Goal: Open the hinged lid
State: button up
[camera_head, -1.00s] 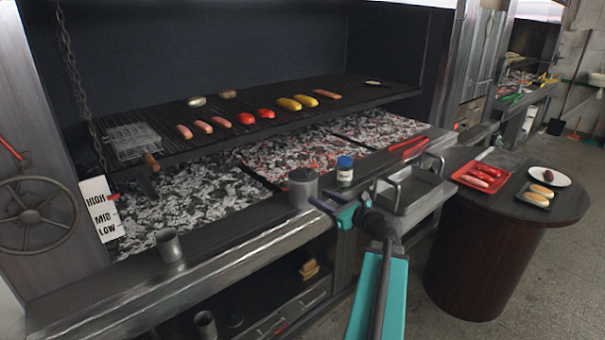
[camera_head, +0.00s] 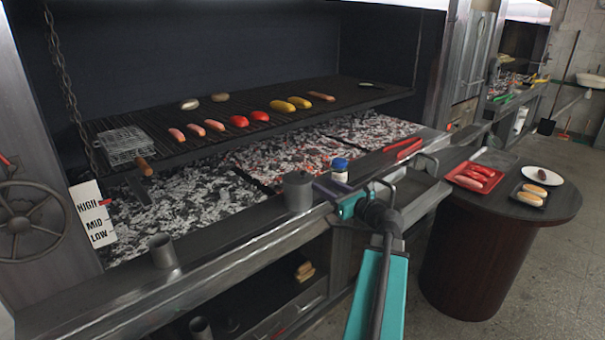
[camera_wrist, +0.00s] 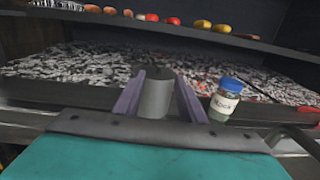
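A grey metal canister (camera_head: 298,191) with a small raised piece on top stands on the ledge in front of the coals. It is the likeliest bearer of the hinged lid, but I cannot make out a hinge. In the wrist view the grey canister (camera_wrist: 157,96) shows between my two purple-grey fingers. My gripper (camera_head: 326,188) is just right of the canister in the head view, at about the height of its upper part. The fingers (camera_wrist: 159,82) are apart, with nothing clearly gripped. I cannot tell whether they touch the canister.
A blue-capped jar (camera_head: 340,170) stands right behind my gripper; it also shows close to my right finger in the wrist view (camera_wrist: 225,100). A grey cup (camera_head: 163,251) stands on the ledge at left. A metal pan (camera_head: 410,188) and a round table (camera_head: 545,208) are at right.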

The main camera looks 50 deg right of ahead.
aim_at(303, 172)
jog(key=w, duration=0.4)
jog(key=w+d+p, duration=0.1)
jog(key=w, duration=0.6)
jog(key=shift+w+d, duration=0.3)
grip_shut()
